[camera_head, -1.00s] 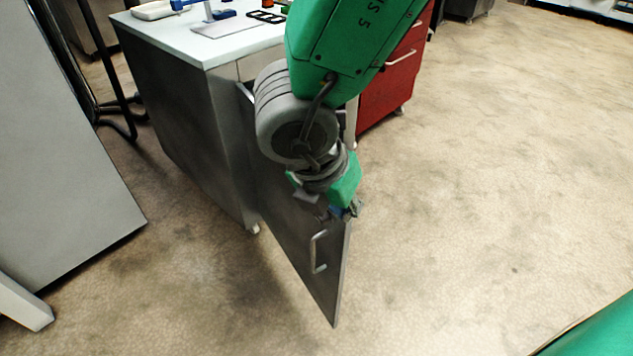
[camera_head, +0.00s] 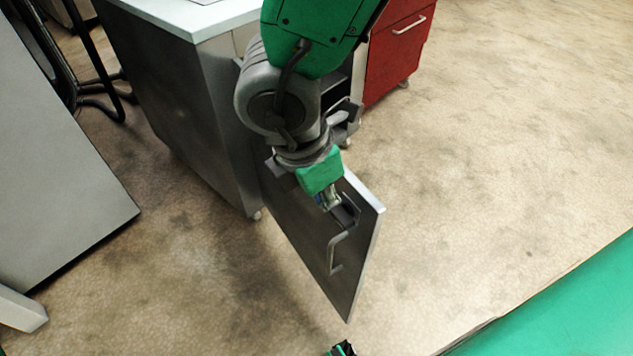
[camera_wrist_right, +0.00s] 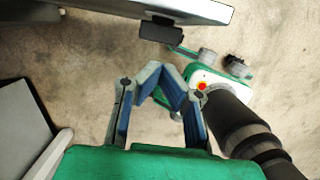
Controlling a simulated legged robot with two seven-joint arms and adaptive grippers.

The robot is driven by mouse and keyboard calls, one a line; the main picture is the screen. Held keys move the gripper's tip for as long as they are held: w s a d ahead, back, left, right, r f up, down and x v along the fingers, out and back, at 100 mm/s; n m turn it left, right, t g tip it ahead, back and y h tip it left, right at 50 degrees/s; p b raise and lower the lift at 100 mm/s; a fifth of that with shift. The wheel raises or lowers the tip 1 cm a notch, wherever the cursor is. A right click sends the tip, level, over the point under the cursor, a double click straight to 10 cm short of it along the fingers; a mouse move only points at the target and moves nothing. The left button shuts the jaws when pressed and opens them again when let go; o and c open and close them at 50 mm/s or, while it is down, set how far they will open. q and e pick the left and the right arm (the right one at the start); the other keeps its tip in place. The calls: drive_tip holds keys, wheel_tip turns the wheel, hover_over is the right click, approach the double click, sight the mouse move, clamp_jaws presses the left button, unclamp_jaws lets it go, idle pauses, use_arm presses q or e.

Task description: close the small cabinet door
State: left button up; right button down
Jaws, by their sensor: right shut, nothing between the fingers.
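The small cabinet door (camera_head: 305,235) is a dark grey panel with a pale edge. It stands open, swung out from the cabinet (camera_head: 185,110) toward me. Its metal handle (camera_head: 337,255) is on the face toward me. My right gripper (camera_head: 345,212) overlaps the upper part of the door, just above the handle. I cannot tell whether it touches the door. In the right wrist view, its blue fingers (camera_wrist_right: 167,75) are closed together at the tips, with nothing between them. My arm hides the hinge side and most of the cabinet opening. My left gripper is not seen.
A red drawer unit (camera_head: 398,50) stands to the right behind the door. A large grey panel (camera_head: 55,170) stands at the left. The floor (camera_head: 500,150) right of the door is clear. A small dark thing (camera_head: 342,348) shows at the bottom edge.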

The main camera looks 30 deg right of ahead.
sight(351, 207)
drive_tip(key=shift+w+d+f+b, duration=0.2)
drive_tip(key=shift+d+f+b, duration=0.3)
drive_tip(key=shift+d+f, duration=0.6)
drive_tip(key=shift+d+r, duration=0.15)
drive_tip(key=shift+d, duration=0.95)
drive_tip(key=shift+w, duration=0.2)
